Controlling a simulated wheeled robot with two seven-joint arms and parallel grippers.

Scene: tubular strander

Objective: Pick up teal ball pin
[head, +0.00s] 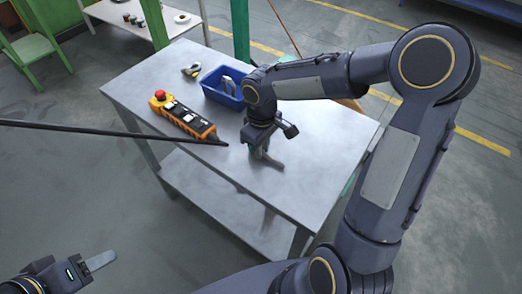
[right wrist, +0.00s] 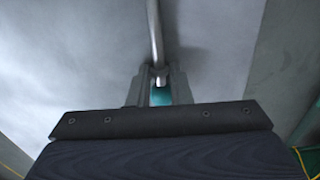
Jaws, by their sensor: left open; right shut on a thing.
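My right gripper (head: 264,157) is low over the grey metal table (head: 310,180), near its middle. In the right wrist view, the right gripper (right wrist: 157,75) is shut on the teal ball pin (right wrist: 160,95); its teal part shows between the fingers. A grey rod runs from between the fingertips to the top of that view and looks like part of the pin. My left gripper (head: 100,261) is open and empty at the lower left, off the table.
A blue bin (head: 222,96) with a grey thing in it stands behind my right gripper. An orange control pendant (head: 182,118) with a red button lies at the table's left. The table's front right is clear.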

